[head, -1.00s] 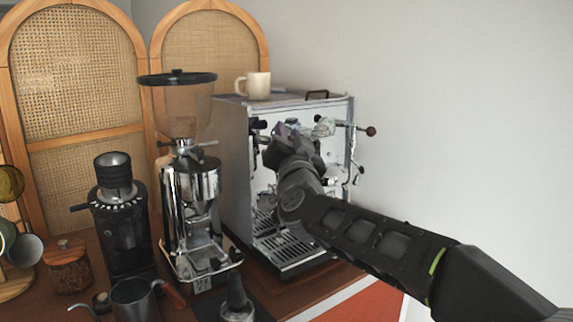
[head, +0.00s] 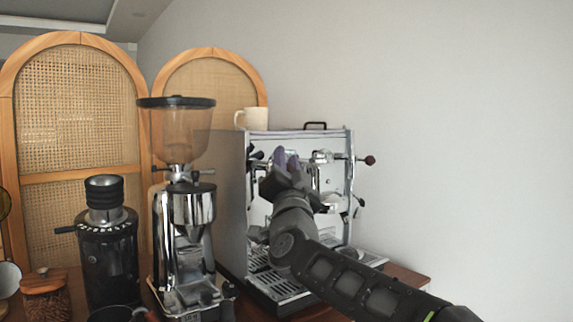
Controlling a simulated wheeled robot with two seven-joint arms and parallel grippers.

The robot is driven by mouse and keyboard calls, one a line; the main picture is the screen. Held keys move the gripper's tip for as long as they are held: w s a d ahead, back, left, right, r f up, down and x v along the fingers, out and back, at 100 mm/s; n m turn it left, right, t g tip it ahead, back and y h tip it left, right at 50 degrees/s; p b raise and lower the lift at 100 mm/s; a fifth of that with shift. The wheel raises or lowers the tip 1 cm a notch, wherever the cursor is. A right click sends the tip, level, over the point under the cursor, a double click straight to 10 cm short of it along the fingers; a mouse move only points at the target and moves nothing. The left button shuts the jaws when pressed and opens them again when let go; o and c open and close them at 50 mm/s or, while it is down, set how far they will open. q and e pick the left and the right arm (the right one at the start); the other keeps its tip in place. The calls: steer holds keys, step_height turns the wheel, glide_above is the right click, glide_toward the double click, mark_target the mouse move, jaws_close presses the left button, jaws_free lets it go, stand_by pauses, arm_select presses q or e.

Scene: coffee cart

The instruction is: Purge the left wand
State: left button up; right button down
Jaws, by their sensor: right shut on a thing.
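The espresso machine (head: 230,200) is a silver box with a shiny front, right of the middle. My right gripper (head: 286,162), with purple fingertips, is at the upper left of its front. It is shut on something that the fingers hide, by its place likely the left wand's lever. Dark fittings (head: 256,156) show just left of the fingers. I cannot make out the left wand clearly. On the machine's right side are a lever with a dark red ball (head: 369,160) and a thin wand (head: 357,207). My left gripper is not in view.
A chrome grinder (head: 185,215) with a smoky hopper stands close to the machine's left. A black grinder (head: 108,255) and a wooden-lidded jar (head: 45,292) stand further left. A cream mug (head: 255,118) is on top of the machine. The drip tray (head: 280,287) looks empty.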

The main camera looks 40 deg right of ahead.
steer(key=c, duration=1.2)
jaws_free()
steer(key=shift+f, duration=0.1)
steer(key=b+v, duration=0.1)
steer(key=v, duration=0.6)
steer(key=shift+s+a+f, duration=0.15)
steer(key=shift+s+a, duration=0.05)
steer(key=shift+s, duration=0.05)
